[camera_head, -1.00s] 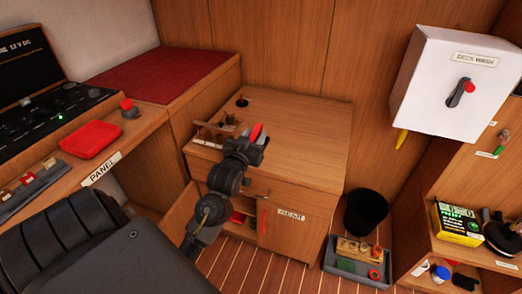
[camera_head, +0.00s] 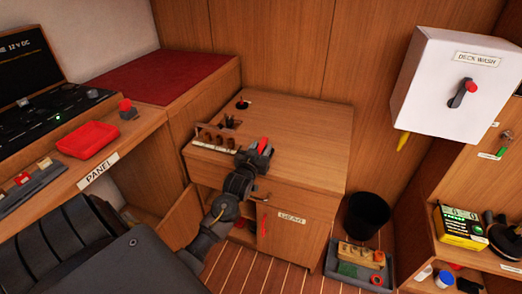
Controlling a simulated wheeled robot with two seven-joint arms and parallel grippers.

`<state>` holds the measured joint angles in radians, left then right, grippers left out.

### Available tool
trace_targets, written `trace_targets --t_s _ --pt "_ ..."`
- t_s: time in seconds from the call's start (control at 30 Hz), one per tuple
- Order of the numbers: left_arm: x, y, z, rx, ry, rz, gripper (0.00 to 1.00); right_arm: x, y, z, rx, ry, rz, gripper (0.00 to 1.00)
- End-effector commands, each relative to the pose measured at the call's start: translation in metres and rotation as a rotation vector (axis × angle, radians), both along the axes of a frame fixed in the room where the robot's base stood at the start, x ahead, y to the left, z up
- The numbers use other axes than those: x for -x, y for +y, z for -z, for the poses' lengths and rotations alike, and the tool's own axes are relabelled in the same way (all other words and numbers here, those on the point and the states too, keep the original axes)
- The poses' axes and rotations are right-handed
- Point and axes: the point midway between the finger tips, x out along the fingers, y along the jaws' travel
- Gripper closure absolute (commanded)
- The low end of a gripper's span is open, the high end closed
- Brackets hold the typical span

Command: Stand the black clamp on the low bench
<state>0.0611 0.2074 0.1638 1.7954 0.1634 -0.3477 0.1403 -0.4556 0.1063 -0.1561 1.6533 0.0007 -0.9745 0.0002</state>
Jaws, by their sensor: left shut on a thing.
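My left gripper (camera_head: 256,160) is over the front edge of the low wooden bench (camera_head: 305,130) with the GEAR label. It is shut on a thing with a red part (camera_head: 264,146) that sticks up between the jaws. Most of this thing is hidden by the dark jaws, so I cannot tell for sure that it is the black clamp, or whether it touches the bench top. A wooden rack (camera_head: 212,139) with several openings stands at the bench's left, with a small dark thing (camera_head: 229,124) behind it. My right gripper is not in view.
A small black fitting (camera_head: 242,104) sits near the bench's back left corner. The bench top's right half is clear. A black bin (camera_head: 367,213) and a tray (camera_head: 345,268) of small parts stand on the floor. A white DECK WASH box (camera_head: 440,85) hangs right.

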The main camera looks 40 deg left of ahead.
Motion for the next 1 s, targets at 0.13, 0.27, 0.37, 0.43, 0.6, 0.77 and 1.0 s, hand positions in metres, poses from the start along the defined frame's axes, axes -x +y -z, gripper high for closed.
trace_targets --t_s 0.13,0.27,0.37,0.43,0.6,0.77,1.0 --pt "0.000 0.000 -0.001 -0.001 -0.006 0.000 1.00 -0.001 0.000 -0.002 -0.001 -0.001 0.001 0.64" --pt "0.000 0.000 -0.001 -0.001 -0.006 0.000 1.00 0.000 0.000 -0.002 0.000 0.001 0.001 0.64" --pt "0.000 0.000 0.001 -0.001 -0.006 0.000 1.00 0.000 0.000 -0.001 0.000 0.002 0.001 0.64" --pt "0.000 0.000 0.003 -0.001 -0.002 0.000 0.54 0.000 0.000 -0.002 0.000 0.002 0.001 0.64" --pt "0.000 0.000 0.003 -0.001 -0.002 0.000 0.38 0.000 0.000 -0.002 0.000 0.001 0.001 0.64" --pt "0.000 0.000 0.003 -0.001 -0.002 0.000 0.38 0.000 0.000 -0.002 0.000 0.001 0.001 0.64" --pt "0.013 -0.005 0.001 0.001 0.000 0.001 0.38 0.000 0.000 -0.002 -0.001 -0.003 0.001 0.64"
